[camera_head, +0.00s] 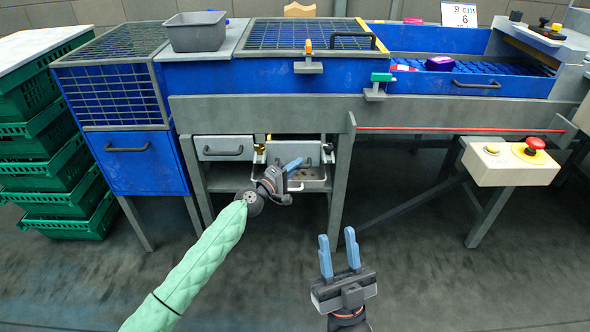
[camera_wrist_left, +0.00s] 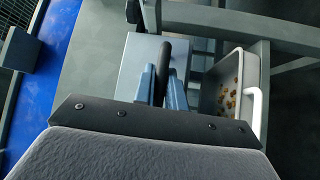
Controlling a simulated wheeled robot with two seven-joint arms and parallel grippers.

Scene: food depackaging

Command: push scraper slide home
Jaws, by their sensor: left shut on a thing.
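My left gripper (camera_head: 292,165) is in front of the opening under the machine, near the crumb tray. In the left wrist view its blue fingers (camera_wrist_left: 164,82) are closed on a dark upright bar (camera_wrist_left: 166,58), which looks like the scraper slide's handle.
A grey tray (camera_head: 313,185) with brown bits sits under the machine; its pale rim handle (camera_wrist_left: 256,112) is close right of my left gripper. A grey drawer (camera_head: 224,147) is left of it. Machine legs (camera_head: 338,185) flank the opening. Green crates (camera_head: 60,190) stand far left. Floor at right is clear.

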